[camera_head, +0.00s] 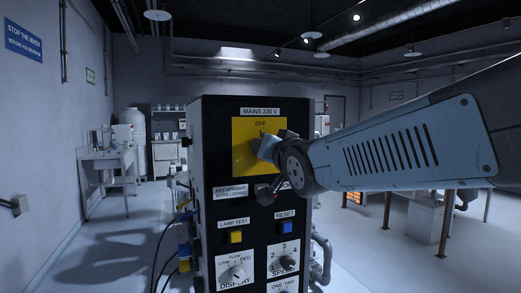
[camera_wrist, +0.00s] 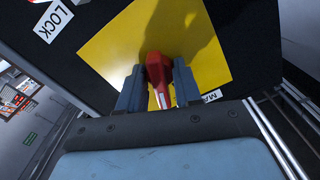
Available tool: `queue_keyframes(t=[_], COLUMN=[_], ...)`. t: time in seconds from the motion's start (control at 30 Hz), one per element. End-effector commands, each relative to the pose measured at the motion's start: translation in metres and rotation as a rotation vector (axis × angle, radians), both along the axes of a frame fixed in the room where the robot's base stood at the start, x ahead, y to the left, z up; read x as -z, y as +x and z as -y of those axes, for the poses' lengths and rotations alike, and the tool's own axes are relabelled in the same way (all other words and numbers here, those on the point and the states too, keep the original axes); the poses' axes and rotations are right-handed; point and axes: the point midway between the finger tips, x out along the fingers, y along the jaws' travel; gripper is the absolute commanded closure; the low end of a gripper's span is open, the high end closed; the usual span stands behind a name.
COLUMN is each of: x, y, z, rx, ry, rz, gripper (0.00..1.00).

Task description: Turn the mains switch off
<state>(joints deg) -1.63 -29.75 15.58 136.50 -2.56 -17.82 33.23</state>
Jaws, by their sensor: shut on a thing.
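The mains switch has a yellow plate (camera_head: 245,158) near the top of a black control panel. OFF is printed at the plate's top, under a MAINS 230 V label (camera_head: 260,111). In the wrist view, the switch's red handle (camera_wrist: 156,74) with a white line sits between the two fingers of my gripper (camera_wrist: 158,85). My gripper is shut on it. The white line runs toward the plate side with the MAINS label, slightly askew to the plate. In the head view, my gripper (camera_head: 268,146) reaches the plate from the right and hides most of the handle.
Below the plate are a KEY UPRIGHT label (camera_head: 231,191), a yellow lamp test button (camera_head: 235,237), a blue reset button (camera_head: 286,227) and knobs (camera_head: 287,262). A table (camera_head: 105,158) stands at the left wall. Pipes run beside the panel. The floor at left is clear apart from cables.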

Motion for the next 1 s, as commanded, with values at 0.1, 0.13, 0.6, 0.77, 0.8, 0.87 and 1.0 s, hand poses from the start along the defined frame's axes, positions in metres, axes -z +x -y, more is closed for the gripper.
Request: queue_keyframes(t=[0.1, 0.13, 0.6, 0.77, 0.8, 0.87, 1.0], x=[0.0052, 0.0052, 0.0049, 0.0047, 0.0046, 0.0044, 0.0040], y=[0.0002, 0.0002, 0.0003, 0.0002, 0.0002, 0.0002, 0.0002], z=[0.0010, 0.0009, 0.0010, 0.0007, 0.0007, 0.0007, 0.0005], rx=[0.002, 0.002, 0.001, 0.000, -0.001, -0.001, -0.001], ry=[-0.099, -0.123, -0.368, -0.397, -0.401, -0.405, -0.407], rz=[0.017, 0.023, 0.094, 0.103, 0.104, 0.105, 0.107], gripper=[0.97, 0.97, 0.97, 0.97, 0.97, 0.97, 0.97])
